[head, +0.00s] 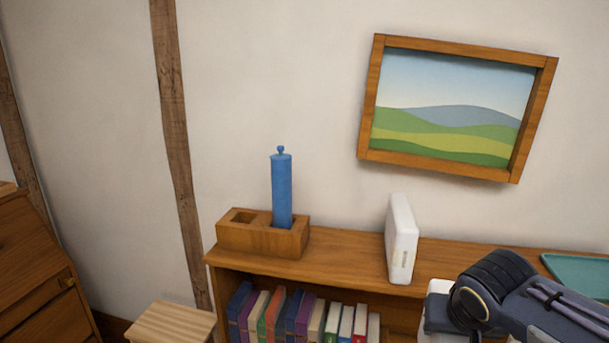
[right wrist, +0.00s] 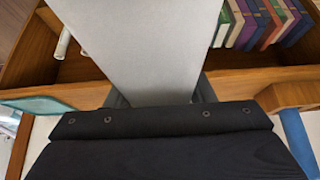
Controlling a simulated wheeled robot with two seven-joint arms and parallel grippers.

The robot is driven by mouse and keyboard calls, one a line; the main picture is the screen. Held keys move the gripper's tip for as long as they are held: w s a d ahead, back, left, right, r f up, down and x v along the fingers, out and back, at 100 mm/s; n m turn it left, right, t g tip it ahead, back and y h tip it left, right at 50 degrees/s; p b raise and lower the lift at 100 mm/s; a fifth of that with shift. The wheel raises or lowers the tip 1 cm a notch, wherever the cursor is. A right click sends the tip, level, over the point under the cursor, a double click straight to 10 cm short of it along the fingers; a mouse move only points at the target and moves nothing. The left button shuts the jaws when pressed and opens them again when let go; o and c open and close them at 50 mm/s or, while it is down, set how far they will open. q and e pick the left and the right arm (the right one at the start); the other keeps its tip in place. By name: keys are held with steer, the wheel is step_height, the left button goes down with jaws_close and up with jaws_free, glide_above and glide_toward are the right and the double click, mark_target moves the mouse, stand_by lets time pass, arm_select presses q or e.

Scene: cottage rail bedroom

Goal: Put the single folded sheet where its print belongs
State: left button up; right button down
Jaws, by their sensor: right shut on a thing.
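My right gripper (head: 482,298) is low at the right in the head view, in front of the shelf. It is shut on a plain pale panel-like thing, likely the folded sheet (right wrist: 150,45), which fills the upper middle of the right wrist view between the dark fingers. In the head view a white patch (head: 438,287) beside the gripper may be part of it. No print shows on the visible face. My left gripper is not in view.
A wooden shelf (head: 345,262) carries a two-hole wooden block (head: 262,240) with a blue cylinder (head: 282,190), a white upright box-like thing (head: 401,240) and a teal tray (head: 582,273). Books (head: 290,318) stand below. A landscape picture (head: 445,120) hangs tilted. A stool (head: 172,322) stands left.

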mark_target(424, 342)
steer(key=shift+n+y, duration=0.3)
steer(key=shift+n, duration=0.3)
steer(key=x, duration=0.3)
steer(key=a+x, duration=0.1)
steer(key=x, duration=0.2)
steer(key=a+x, duration=0.1)
steer(key=x, duration=0.2)
steer(key=shift+f+p, duration=0.25)
steer(key=shift+p, duration=0.05)
step_height(424, 342, down, 17)
steer(key=s+a+n, duration=0.1)
steer(key=a, duration=0.2)
steer(key=shift+s+n+y, duration=0.2)
steer(key=shift+n+y, duration=0.1)
steer(key=shift+y, duration=0.1)
